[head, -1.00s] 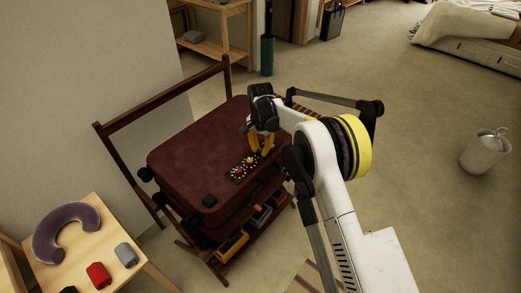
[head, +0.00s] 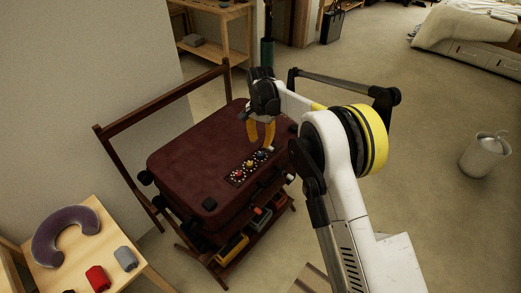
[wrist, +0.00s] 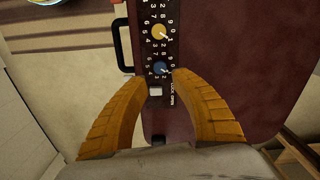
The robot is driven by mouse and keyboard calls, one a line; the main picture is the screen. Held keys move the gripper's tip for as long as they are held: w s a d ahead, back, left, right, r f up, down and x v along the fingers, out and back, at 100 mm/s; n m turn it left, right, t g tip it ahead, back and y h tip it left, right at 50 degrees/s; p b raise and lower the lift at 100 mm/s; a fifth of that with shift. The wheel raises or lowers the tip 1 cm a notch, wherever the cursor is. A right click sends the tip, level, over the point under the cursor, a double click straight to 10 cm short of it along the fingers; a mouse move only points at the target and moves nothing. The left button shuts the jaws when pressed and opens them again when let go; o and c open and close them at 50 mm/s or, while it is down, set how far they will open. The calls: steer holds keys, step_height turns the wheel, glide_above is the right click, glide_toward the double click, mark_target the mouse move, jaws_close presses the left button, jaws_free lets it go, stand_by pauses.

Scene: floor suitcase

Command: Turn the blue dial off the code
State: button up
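The dark red suitcase (head: 205,150) lies flat on a wooden rack, with a black code panel along its near right edge. The panel holds a red dial (head: 240,174), a yellow dial (head: 250,163) and a blue dial (head: 261,154). In the wrist view the yellow dial (wrist: 159,31) is above the blue dial (wrist: 160,68). A pale pointer on the blue dial faces the right-hand digits; the exact digit is unclear. My gripper (head: 263,148) is open and empty above the blue dial. Its yellow fingertips (wrist: 162,76) are apart, just below the blue dial in the wrist view.
The rack's back rail (head: 160,98) rises behind the suitcase. A wooden table (head: 110,230) with a neck pillow (head: 65,235) stands front left.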

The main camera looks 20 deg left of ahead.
mark_target(261, 154)
step_height(261, 154, up, 5)
steer(key=shift+r, duration=0.1)
stand_by(0.5)
steer(key=s+d+r+n+t+y, duration=0.15)
steer(key=s+d+r, duration=0.25)
steer(key=d+r, duration=0.7)
steer(key=s+d+r+m+t+h, duration=0.15)
steer(key=s+d+r, duration=0.25)
steer(key=d+r, duration=0.7)
steer(key=s+d+f+n+t, duration=0.1)
steer(key=s+d+f+t, duration=0.1)
steer(key=s+d, duration=0.7)
steer(key=s+d+f+n+t, duration=0.1)
steer(key=s+d+f, duration=0.3)
steer(key=s+d, duration=0.5)
steer(key=s+t, duration=0.1)
steer(key=s, duration=0.3)
steer(key=shift+s+d+n, duration=0.2)
steer(key=shift+d+n, duration=0.1)
steer(key=shift+d, duration=0.05)
steer(key=shift+f, duration=0.1)
